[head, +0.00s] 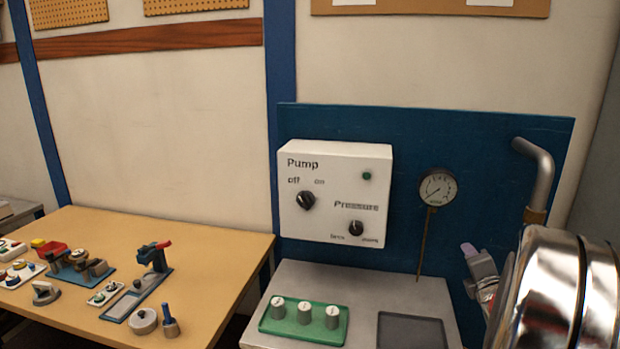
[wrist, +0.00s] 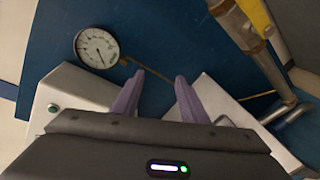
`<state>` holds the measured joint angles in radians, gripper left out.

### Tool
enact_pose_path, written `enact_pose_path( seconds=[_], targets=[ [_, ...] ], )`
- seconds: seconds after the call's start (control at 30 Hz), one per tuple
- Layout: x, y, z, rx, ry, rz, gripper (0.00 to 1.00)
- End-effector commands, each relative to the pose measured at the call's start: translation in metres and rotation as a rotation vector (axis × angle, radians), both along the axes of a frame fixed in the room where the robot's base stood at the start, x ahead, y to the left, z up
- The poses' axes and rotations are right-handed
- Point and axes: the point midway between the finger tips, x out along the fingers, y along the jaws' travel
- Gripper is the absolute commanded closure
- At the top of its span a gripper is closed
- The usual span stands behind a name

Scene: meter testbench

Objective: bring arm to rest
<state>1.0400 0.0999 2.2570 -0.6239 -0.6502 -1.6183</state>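My gripper (wrist: 160,76) shows in the wrist view with two purple fingers apart and nothing between them. Blue panel lies behind the gap. In the head view, a purple tip of my gripper (head: 468,249) shows at the right, in front of the blue panel (head: 480,140) and right of the round gauge (head: 437,187). The rest of my gripper is partly hidden there. The gauge also shows in the wrist view (wrist: 97,48), up and left of the fingers.
A white pump box (head: 335,225) with knobs and a green lamp hangs on the panel. A grey pipe (head: 541,170) is at the right. Below, a grey bench (head: 365,285) holds a green block (head: 275,327) with three white-topped pegs. A wooden table (head: 215,265) with several tools stands left.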

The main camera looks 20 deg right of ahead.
Motion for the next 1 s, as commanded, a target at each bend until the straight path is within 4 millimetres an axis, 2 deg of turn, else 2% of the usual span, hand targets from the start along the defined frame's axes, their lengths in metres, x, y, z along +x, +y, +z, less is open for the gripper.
enact_pose_path(
  seconds=[0.03,0.2,0.47,0.77,1.0],
  targets=[
    [0.010,0.016,0.006,0.049,-0.017,-0.005,0.60],
    [0.030,0.066,0.014,0.253,-0.073,-0.055,0.60],
    [0.042,0.152,0.020,0.576,-0.149,-0.148,0.60],
    [0.028,0.261,0.016,0.950,-0.194,-0.279,0.60],
    [-0.005,0.349,0.007,1.242,-0.189,-0.420,0.60]
  ],
)
